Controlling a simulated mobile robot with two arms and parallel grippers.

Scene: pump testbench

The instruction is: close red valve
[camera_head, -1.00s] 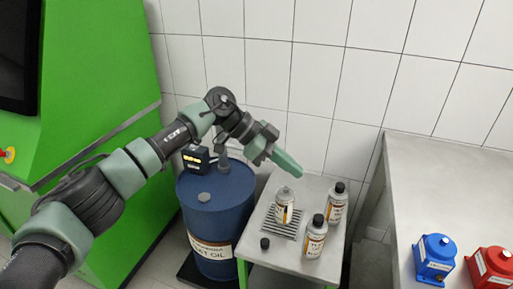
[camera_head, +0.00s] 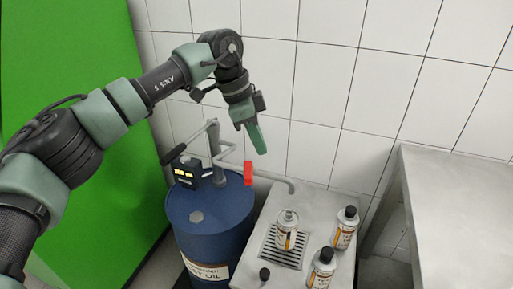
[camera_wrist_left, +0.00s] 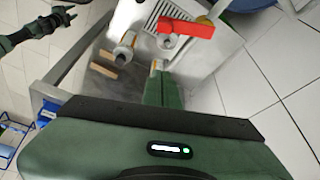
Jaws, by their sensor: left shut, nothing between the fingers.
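The red valve handle (camera_head: 249,173) sits on the grey pipe of the pump, beside the blue oil drum (camera_head: 207,218). In the left wrist view the red handle (camera_wrist_left: 186,26) lies crosswise just beyond the fingertips. My left gripper (camera_head: 261,150) is shut and empty, pointing down, just above the red handle in the head view. Its fingers (camera_wrist_left: 164,76) are together in the left wrist view, and a gap shows between them and the handle.
A grey table (camera_head: 313,208) with a drain grate carries a can (camera_head: 286,230), two black-capped bottles (camera_head: 345,227) and a small black cap. A lever and a black display box (camera_head: 184,173) stand on the drum. A metal bench (camera_head: 457,215) is at right.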

